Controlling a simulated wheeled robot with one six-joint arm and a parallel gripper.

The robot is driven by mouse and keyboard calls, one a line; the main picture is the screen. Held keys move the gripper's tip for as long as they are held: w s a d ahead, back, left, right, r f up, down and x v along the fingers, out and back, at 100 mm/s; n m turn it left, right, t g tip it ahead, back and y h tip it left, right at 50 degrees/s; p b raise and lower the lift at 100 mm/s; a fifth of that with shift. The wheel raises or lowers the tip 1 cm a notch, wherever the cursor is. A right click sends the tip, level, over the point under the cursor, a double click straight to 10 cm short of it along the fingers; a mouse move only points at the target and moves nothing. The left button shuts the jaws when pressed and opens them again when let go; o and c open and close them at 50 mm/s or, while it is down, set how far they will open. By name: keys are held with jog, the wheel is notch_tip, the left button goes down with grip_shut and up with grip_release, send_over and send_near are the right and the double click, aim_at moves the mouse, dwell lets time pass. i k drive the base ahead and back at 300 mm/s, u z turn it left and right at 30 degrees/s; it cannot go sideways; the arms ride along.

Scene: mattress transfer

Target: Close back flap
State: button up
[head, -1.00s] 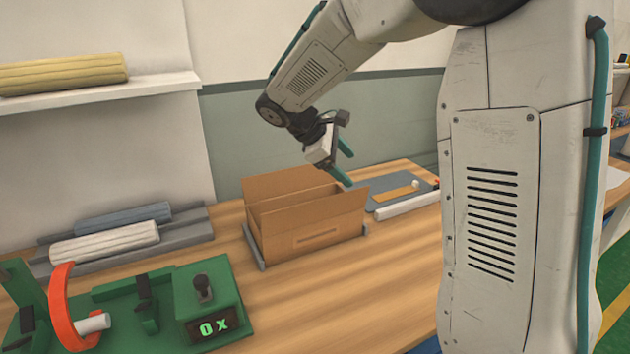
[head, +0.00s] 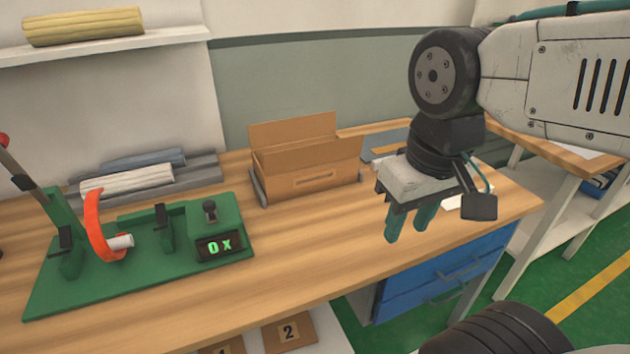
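An open cardboard box (head: 318,182) stands upright in a grey holder on the wooden bench. Its back flap (head: 292,131) stands up along the rear edge. Its front flap (head: 312,156) is also raised and hides most of the inside. My gripper (head: 409,220) hangs over the bench to the right of the box and closer to the camera, clear of both flaps. Its two teal fingers point down with a gap between them and nothing visible in it.
A green fixture (head: 140,262) with an orange ring (head: 97,228) and a display reading "0 X" stands at the front left. Rolled pieces (head: 127,181) lie on a grey tray behind it. A grey plate (head: 385,143) lies right of the box. The bench in front of the box is bare.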

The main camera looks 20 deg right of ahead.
aim_at(273, 133)
jog(key=k, duration=0.15)
jog(key=z, duration=1.95)
jog(key=k, duration=0.85)
jog(key=u, duration=1.5)
jog(key=i, duration=0.45)
jog(key=z, duration=0.05)
jog(key=k, duration=0.45)
jog(key=u, duration=0.65)
jog(key=i, duration=0.8)
jog(key=z, duration=0.75)
